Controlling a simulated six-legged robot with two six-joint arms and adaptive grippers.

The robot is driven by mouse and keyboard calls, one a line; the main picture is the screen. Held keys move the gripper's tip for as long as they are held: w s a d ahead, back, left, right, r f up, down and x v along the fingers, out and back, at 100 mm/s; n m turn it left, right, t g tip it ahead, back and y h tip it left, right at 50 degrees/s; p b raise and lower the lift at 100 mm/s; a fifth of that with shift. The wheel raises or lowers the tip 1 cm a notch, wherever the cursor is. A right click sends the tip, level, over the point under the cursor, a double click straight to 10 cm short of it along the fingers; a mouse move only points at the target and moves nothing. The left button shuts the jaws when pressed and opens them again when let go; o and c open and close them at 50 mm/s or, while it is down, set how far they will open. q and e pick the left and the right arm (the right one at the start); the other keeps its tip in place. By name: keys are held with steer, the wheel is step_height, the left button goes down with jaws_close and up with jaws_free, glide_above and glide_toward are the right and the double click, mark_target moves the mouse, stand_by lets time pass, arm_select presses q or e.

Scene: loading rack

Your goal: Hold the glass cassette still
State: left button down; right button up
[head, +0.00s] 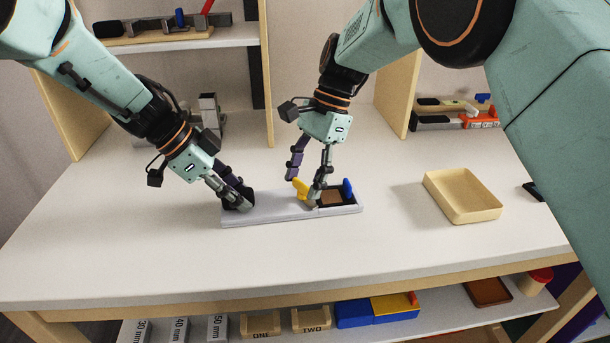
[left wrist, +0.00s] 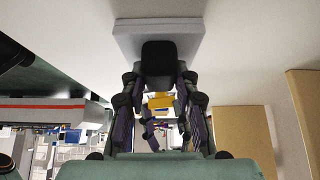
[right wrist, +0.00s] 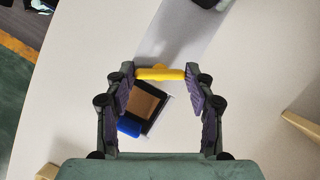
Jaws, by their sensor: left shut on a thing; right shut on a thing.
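A long pale grey cassette (head: 270,210) lies flat on the white table. A dark frame with a brown pane (head: 333,196) is at its right end, with a blue tab (head: 347,188) upright beside the pane. My left gripper (head: 237,198) is shut on a black block at the cassette's left end, seen clearly in the left wrist view (left wrist: 159,62). My right gripper (head: 304,192) is shut on a yellow tab (head: 300,186) at the frame's left side. In the right wrist view the yellow tab (right wrist: 160,73) spans between the fingers. Fingers partly hide both held parts in the head view.
An empty tan tray (head: 464,195) stands to the right on the table, with a small dark object (head: 533,190) beyond it. Racks with tools stand at the back. Lower shelf holds labelled boxes and blue and yellow bins (head: 395,307). The table front is clear.

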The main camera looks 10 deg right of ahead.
steer(key=m+t, duration=0.1)
steer(key=m, duration=0.3)
steer(key=shift+s+y, duration=0.15)
steer(key=shift+y, duration=0.15)
steer(key=o, duration=1.2)
steer(key=shift+c, duration=0.2)
steer(key=s+v, duration=0.1)
steer(key=v, duration=1.1)
steer(key=shift+w, duration=0.35)
arm_select(q)
steer(key=c, duration=0.9)
jaws_free()
steer(key=shift+c, duration=0.2)
